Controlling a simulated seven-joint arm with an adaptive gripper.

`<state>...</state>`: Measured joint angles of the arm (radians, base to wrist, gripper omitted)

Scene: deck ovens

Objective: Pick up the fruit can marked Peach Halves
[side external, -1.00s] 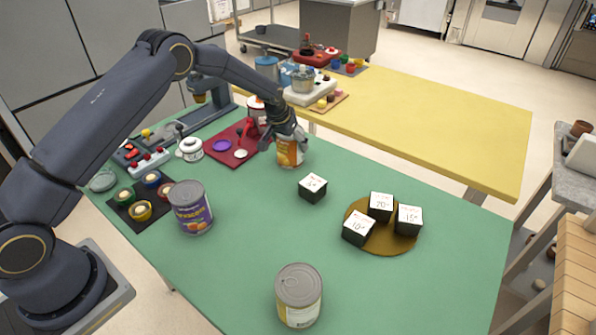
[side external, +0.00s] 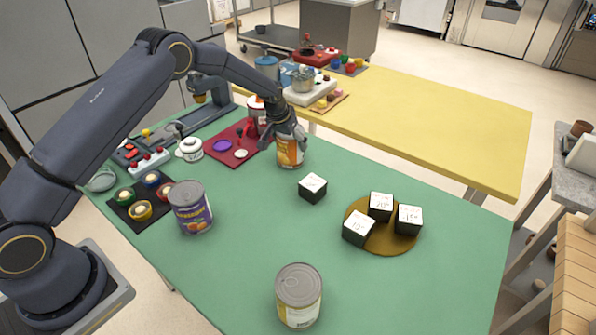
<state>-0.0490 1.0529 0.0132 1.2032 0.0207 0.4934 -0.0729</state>
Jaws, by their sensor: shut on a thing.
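My gripper (side external: 289,139) is at the far side of the green table, shut on an orange-labelled can (side external: 290,155). The can is upright at the table surface; I cannot tell whether it is lifted. The fingers cover its top, and its label is too small to read. A purple-labelled can (side external: 191,208) stands upright at the left, its wording not readable. A can with a yellowish label (side external: 298,296) stands at the front edge. Another can (side external: 257,115), red and white, stands partly hidden behind my arm.
Black-sided cubes with white tops stand on a round brown board (side external: 379,245), and one cube (side external: 312,188) stands alone. A red mat (side external: 221,155) and a black mat (side external: 128,217) with small items lie at left. The green table's (side external: 240,262) front middle is clear.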

